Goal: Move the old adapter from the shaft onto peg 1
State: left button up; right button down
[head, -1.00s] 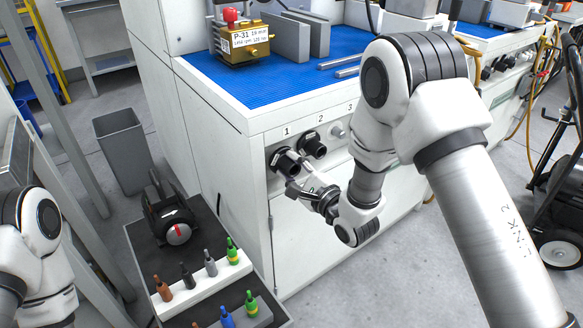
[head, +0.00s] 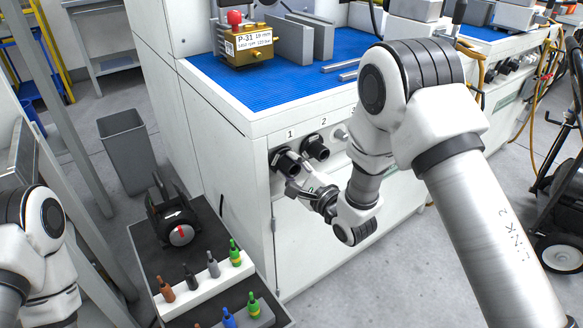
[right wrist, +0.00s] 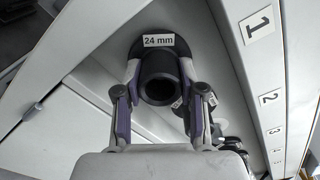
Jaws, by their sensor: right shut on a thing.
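A black hollow adapter (head: 288,163) with a white "24 mm" label sits on the bench front under number 1, and its open end shows in the right wrist view (right wrist: 159,82). My right gripper (head: 296,186) is at this adapter. In the right wrist view its fingers (right wrist: 160,88) are on both sides of the adapter's tube, shut on it. Peg 1 itself is hidden behind the adapter. Another black adapter (head: 316,149) sits under number 2. My left arm shows at the left edge, but its gripper is out of view.
A bare metal peg (head: 340,133) is under number 3, partly beside my right arm. A brass block (head: 245,46) labelled P-31 stands on the blue mat (head: 225,88). A dark tray (head: 205,222) at lower left holds several coloured tools. A grey bin (head: 125,155) stands on the floor.

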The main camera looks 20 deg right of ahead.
jog(key=shift+w+a, duration=0.1)
jog(key=shift+w, duration=0.25)
jog(key=c, duration=0.6)
grip_release()
jog(key=shift+s, duration=0.1)
jog(key=shift+p+v, duration=0.4)
jog(key=shift+v, duration=1)
jog(key=v, duration=0.5)
jog(key=shift+s, duration=0.1)
